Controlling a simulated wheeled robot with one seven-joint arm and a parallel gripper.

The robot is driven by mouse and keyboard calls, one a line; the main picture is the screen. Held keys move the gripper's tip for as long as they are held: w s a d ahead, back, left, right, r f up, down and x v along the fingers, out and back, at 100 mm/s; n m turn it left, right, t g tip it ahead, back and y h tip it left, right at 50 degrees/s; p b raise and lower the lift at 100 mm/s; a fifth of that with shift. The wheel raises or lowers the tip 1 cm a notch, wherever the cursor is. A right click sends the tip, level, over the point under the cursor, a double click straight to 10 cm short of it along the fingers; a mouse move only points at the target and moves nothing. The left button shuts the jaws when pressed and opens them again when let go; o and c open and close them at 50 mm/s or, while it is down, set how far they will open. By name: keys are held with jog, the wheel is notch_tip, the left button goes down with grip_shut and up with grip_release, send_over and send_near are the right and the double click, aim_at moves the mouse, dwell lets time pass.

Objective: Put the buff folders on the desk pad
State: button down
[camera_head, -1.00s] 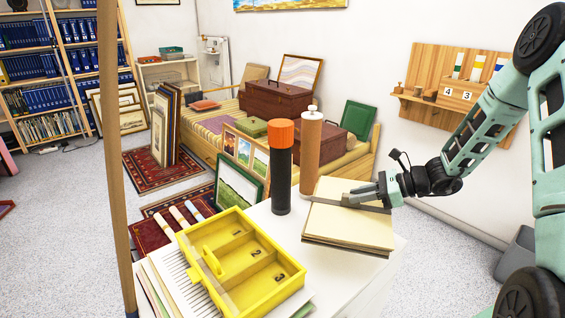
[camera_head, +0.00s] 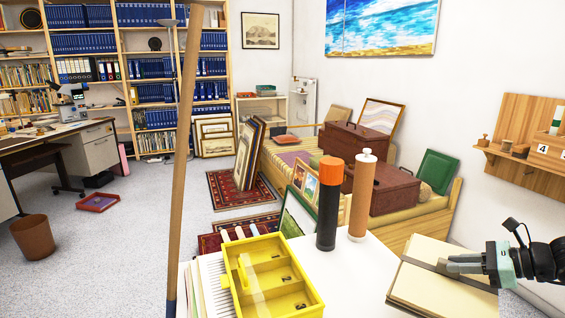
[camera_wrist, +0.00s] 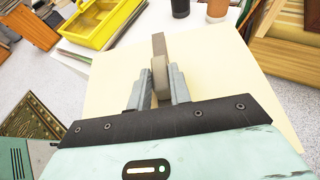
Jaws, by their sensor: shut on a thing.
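The buff folders (camera_head: 425,283) are a thick flat stack with a grey-brown strap (camera_head: 442,266) across the top, at the lower right of the head view. My gripper (camera_head: 452,265) is shut on the strap's raised part. In the wrist view the fingers (camera_wrist: 159,90) close on this upright grey tab, with the pale top cover (camera_wrist: 215,75) spread beneath. The folders are at the right corner of the white table; I cannot tell whether they clear its surface. A desk (camera_head: 62,143) stands at the far left. I cannot make out the desk pad on it.
On the white table (camera_head: 350,285) stand a yellow numbered tray (camera_head: 270,278), a black tube with an orange cap (camera_head: 328,205) and a brown tube (camera_head: 363,198). A wooden pole (camera_head: 183,150) rises in front.

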aim_at(418, 281)
jog(key=shift+s+d+r, duration=0.15)
jog(key=shift+s+d, duration=0.05)
jog(key=a+p, duration=0.2)
jog(key=shift+s+a+f+p, duration=0.15)
jog(key=shift+a+f+p, duration=0.1)
jog(key=shift+p, duration=0.15)
jog(key=a+p, duration=0.1)
jog(key=a, duration=0.1)
jog(key=s+a+f+p, duration=0.1)
jog(key=a+p, duration=0.1)
jog(key=s+a+p, duration=0.1)
jog(key=p, duration=0.1)
jog(key=shift+s+a+f, duration=0.2)
jog(key=shift+a+f, duration=0.1)
jog(key=shift+a, duration=0.1)
jog(key=shift+s+a+f+p, duration=0.25)
jog(key=shift+a+p, duration=0.1)
jog(key=shift+a, duration=0.1)
jog(key=shift+w+a+r+m+t+h, duration=0.1)
jog(key=shift+a+m+t+h, duration=0.3)
jog(key=shift+m, duration=0.1)
jog(key=shift+w+a+m+t+h, duration=0.1)
jog(key=shift+m+t+h, duration=0.4)
jog(key=shift+m+t, duration=0.15)
jog(key=shift+d+m+t+h, duration=0.2)
jog(key=shift+m+t+h, duration=0.25)
jog(key=shift+m+h, duration=0.35)
jog(key=shift+s+d+f+m+t+h, duration=0.2)
jog(key=shift+d+m+t+h, duration=0.25)
jog(key=shift+m, duration=0.2)
